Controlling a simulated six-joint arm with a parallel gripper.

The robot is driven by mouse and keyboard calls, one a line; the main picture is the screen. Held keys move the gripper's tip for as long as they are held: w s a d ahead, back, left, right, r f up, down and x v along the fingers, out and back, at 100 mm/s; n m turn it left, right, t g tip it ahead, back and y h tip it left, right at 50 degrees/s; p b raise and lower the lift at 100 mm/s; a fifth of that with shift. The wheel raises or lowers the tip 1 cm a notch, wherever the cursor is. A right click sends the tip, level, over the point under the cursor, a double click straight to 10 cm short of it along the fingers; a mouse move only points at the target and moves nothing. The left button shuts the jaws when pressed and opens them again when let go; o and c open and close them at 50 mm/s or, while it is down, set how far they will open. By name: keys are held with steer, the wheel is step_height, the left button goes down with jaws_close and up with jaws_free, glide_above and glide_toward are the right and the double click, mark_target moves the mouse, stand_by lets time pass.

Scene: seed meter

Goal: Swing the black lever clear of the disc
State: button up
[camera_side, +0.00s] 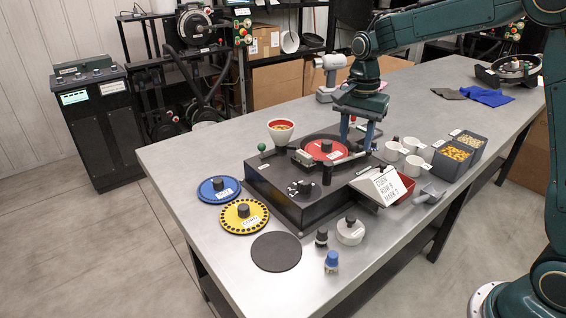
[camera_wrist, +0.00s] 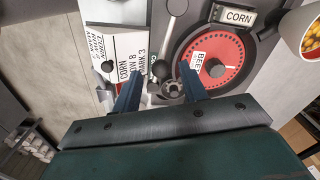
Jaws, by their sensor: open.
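The black seed meter (camera_side: 275,195) stands on the table with a red disc (camera_side: 318,149) in its round recess. In the wrist view the red disc (camera_wrist: 235,50) has a "BEET" label and a dark hub. The lever (camera_wrist: 166,45) shows there as a grey bar ending in a black ball, running beside the disc's left edge. I cannot tell whether it overlaps the rim. My gripper (camera_side: 358,147) is open over the meter's right side. In the wrist view my gripper (camera_wrist: 160,85) has the black ball just beyond and between its fingertips.
A printed sign (camera_side: 385,187) stands close to the gripper. A white cup of corn (camera_side: 281,131) is on the meter's far side. White cups (camera_side: 412,165) and seed bins (camera_side: 455,155) stand to the right. Blue (camera_side: 218,188) and yellow (camera_side: 243,217) discs lie to the left.

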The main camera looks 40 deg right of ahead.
mark_target(356, 147)
step_height(356, 147, up, 13)
stand_by(0.6)
steer(key=s+a+r+n+t, duration=0.25)
steer(key=s+n, duration=0.45)
steer(key=s, duration=0.7)
steer(key=s+a+f+n+t, duration=0.2)
steer(key=s+f+n, duration=0.5)
steer(key=s, duration=0.5)
steer(key=shift+s+f+t, duration=0.3)
steer(key=shift+f+t, duration=0.2)
steer(key=shift+t, duration=0.05)
